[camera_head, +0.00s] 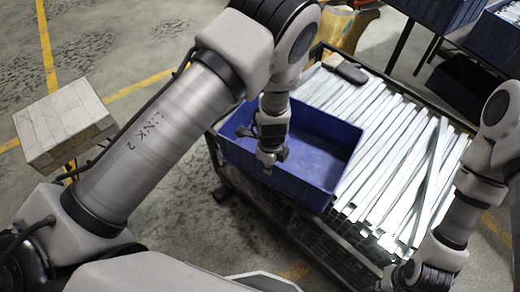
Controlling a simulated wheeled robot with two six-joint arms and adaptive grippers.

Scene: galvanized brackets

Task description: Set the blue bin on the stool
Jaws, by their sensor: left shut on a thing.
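The blue bin (318,157) is an open, empty-looking box over the left part of a metal cage cart. I cannot tell whether it rests on the brackets or hangs just above them. My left gripper (267,167) reaches down from above and is shut on the bin's near-side wall. The stool (62,118) stands at the far left, with a pale, worn, block-like top and a thin leg below. My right gripper (393,279) is low at the right, near the cart's front edge, partly cut off by the frame; its fingers are not clear.
The cart (270,212) holds rows of galvanized brackets (405,150), with a dark object (345,69) on them. More blue bins (445,10) stand at the upper right. A yellow-orange item (342,27) is behind the cart. The stool's top is clear.

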